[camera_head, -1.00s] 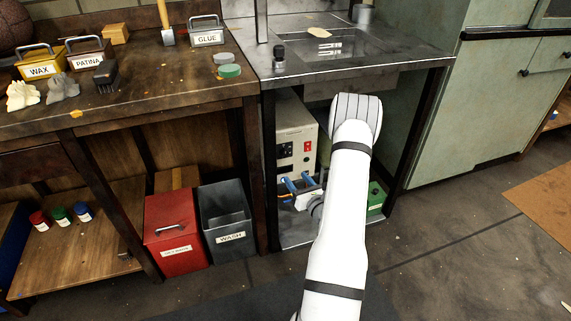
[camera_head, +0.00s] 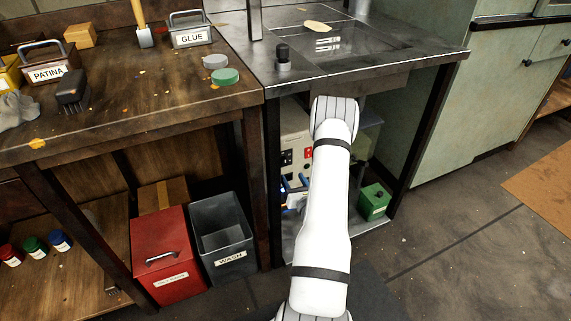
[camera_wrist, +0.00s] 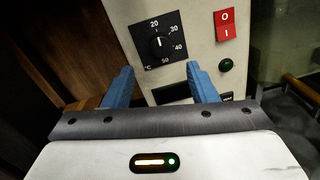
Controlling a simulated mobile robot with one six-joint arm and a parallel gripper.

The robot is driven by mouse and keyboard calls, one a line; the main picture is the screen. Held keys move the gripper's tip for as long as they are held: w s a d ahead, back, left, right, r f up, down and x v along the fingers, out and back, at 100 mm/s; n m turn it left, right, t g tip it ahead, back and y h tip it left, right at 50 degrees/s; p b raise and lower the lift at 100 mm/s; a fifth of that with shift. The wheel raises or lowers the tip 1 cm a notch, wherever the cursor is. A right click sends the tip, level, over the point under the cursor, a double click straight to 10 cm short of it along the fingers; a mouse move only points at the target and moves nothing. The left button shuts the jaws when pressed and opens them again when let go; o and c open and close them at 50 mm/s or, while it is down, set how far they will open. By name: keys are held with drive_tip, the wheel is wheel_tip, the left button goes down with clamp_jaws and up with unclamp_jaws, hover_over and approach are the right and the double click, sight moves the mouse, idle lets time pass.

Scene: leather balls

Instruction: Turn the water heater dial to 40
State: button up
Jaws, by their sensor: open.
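The water heater (camera_head: 292,118) is a pale box on the shelf under the metal bench, partly hidden by my arm. In the wrist view its front panel (camera_wrist: 203,42) shows a black dial (camera_wrist: 159,45) marked 20, 30, 40 and 50. The dial's white mark points roughly up, near the 20 side; its exact reading is hard to tell. My gripper (camera_wrist: 160,69) is open and empty, its two blue fingers apart just below the dial in the picture and not seen to touch it. In the head view the gripper (camera_head: 294,186) is small and partly covered by my arm.
A red switch (camera_wrist: 225,24) and a green button (camera_wrist: 226,65) sit right of the dial. A green box (camera_head: 374,201) stands right of my arm. A grey wash bin (camera_head: 222,238) and a red bin (camera_head: 166,256) stand left of the bench leg. The metal bench top (camera_head: 400,55) overhangs the heater.

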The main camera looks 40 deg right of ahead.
sight(285, 164)
drive_tip(key=b+x, duration=0.1)
drive_tip(key=x, duration=0.6)
drive_tip(key=shift+d+b, duration=0.1)
drive_tip(key=shift+b, duration=0.3)
drive_tip(key=shift+c, duration=0.2)
drive_tip(key=c, duration=0.9)
